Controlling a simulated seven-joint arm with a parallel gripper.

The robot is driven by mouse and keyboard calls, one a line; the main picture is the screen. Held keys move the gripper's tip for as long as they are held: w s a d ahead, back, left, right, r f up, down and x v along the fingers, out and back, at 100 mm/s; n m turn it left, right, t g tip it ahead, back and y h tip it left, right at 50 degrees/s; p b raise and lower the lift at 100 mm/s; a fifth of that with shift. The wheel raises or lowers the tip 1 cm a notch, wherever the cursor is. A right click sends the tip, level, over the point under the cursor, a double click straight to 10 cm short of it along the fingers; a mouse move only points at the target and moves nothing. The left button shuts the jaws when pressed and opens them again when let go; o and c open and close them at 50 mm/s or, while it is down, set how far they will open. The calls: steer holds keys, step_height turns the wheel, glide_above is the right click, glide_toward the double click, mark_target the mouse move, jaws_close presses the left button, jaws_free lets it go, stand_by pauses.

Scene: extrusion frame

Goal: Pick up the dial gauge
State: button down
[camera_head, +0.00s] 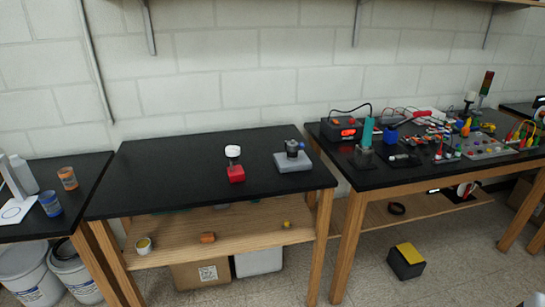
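A small upright thing with a round white head (232,151) on a red block base (236,174) stands on the middle black table (165,175). It looks like the dial gauge, but it is too small to read any dial face. To its right, a dark and blue device (292,148) stands on a grey plate (289,163), with a clear gap between the two. I cannot make out what that device is. My gripper is not in view.
The right table holds a black box with a red display (341,130), cables, a soldering-type teal item (368,131) and many small parts. The left table carries orange (67,178) and blue (50,203) containers. The middle table's left half is clear. Its lower shelf (185,246) holds small items.

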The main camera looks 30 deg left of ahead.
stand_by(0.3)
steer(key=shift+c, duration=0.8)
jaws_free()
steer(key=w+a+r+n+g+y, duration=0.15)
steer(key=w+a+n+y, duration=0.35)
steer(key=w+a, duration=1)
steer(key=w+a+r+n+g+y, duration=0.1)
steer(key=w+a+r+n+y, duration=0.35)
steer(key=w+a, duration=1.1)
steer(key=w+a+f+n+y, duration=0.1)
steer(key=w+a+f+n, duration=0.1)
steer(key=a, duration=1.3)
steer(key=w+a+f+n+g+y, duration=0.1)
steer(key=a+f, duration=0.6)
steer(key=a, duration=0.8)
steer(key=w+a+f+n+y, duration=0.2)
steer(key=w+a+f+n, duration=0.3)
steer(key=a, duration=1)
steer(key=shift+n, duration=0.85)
